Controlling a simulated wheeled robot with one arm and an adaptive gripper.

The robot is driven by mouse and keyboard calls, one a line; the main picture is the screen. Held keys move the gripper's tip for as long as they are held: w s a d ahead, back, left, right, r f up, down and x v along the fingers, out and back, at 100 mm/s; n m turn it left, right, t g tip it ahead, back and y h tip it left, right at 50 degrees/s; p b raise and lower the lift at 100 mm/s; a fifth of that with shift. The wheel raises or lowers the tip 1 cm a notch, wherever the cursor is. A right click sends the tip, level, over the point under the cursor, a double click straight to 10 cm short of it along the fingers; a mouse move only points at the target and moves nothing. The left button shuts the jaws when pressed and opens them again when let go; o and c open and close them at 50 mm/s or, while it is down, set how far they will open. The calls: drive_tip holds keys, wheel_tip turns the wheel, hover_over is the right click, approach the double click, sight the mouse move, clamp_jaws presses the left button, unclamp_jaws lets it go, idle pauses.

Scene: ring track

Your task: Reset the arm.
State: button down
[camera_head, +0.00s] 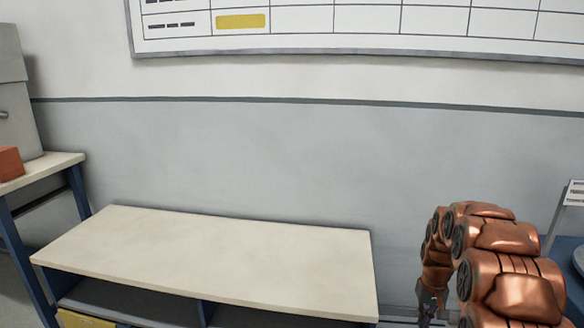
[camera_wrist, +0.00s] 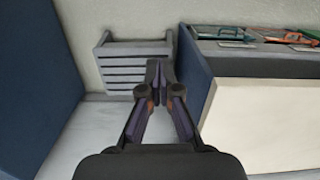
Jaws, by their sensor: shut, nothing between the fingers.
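My copper-coloured arm (camera_head: 505,265) is folded at the lower right of the head view. My gripper (camera_head: 430,303) hangs low there, to the right of the bench, and its fingertips are partly cut off by the bottom edge. In the wrist view my gripper (camera_wrist: 159,72) points forward with its two fingertips together. It is shut and nothing shows between the fingers.
A low bench (camera_head: 215,250) with a bare cream top stands left of my arm. A side table (camera_head: 50,168) carries an orange block (camera_head: 10,163) at the far left. In the wrist view, a grey slatted box (camera_wrist: 128,68) stands by the wall, and a dark blue panel (camera_wrist: 28,85) is at left.

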drive_tip(key=s+a+r+p, duration=0.55)
drive_tip(key=s+r, duration=0.25)
drive_tip(key=r, duration=0.4)
drive_tip(key=s+a+r+p, duration=0.4)
drive_tip(key=s+a+r, duration=0.2)
drive_tip(key=s+r, duration=0.45)
drive_tip(key=s+a+r+p, duration=0.3)
drive_tip(key=s+r+p, duration=0.2)
drive_tip(key=s, duration=0.5)
drive_tip(key=s+a+r+n+g+p, duration=0.1)
drive_tip(key=s+a+r+p, duration=0.2)
drive_tip(key=s+r, duration=0.4)
drive_tip(key=s+p, duration=0.1)
drive_tip(key=s, duration=0.2)
drive_tip(key=shift+s+r+p, duration=0.3)
drive_tip(key=shift+s+p, duration=0.05)
